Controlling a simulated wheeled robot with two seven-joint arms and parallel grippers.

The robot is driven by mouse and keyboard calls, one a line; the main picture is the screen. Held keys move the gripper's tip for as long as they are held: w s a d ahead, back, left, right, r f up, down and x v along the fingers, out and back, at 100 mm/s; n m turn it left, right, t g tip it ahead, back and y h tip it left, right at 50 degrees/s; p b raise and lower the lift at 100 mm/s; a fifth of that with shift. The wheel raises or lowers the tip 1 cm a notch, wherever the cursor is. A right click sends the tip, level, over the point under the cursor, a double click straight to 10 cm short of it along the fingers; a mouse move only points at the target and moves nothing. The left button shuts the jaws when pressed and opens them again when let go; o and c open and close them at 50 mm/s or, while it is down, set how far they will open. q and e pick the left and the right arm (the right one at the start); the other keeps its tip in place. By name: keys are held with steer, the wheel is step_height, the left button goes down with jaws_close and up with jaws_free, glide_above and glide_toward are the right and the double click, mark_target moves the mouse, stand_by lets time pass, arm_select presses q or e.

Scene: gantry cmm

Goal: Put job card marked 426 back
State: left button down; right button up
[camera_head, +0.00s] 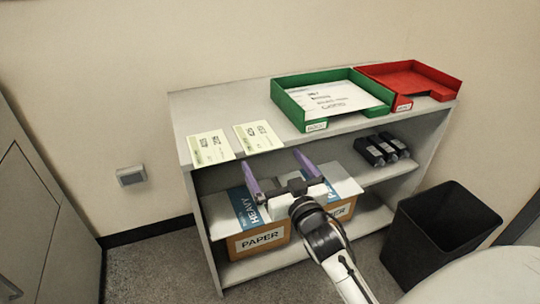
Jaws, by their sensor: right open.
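Two pale green cards lie flat on the shelf top: the left card (209,148) overlaps the front edge area, and the right card (257,136) lies beside it. Both carry printed numbers that I cannot read surely, so I cannot tell which is 426. My right gripper (271,158) is open and empty, its two purple fingers spread just in front of the shelf's front edge, below the right card. A green tray (284,103) holds white printed sheets. A red tray (440,93) beside it looks empty. My left gripper is out of view.
The grey shelf unit (188,108) stands against the wall. Boxes marked PAPER (262,240) sit on a lower shelf behind my right arm. Several black items (375,151) lie on the middle shelf. A black bin (445,225) stands at right. Bare shelf top lies behind the cards.

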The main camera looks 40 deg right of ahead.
steer(key=s+a+f+n+g+y, duration=0.2)
steer(key=s+a+f+g+y, duration=0.1)
steer(key=s+a+f, duration=0.6)
steer(key=s+a+f+n+g+y, duration=0.3)
steer(key=s+a+f, duration=0.7)
steer(key=s+f, duration=0.4)
steer(key=f+g+y, duration=0.1)
steer(key=g, duration=0.1)
steer(key=shift+s+a+g, duration=0.15)
steer(key=shift+g, duration=0.25)
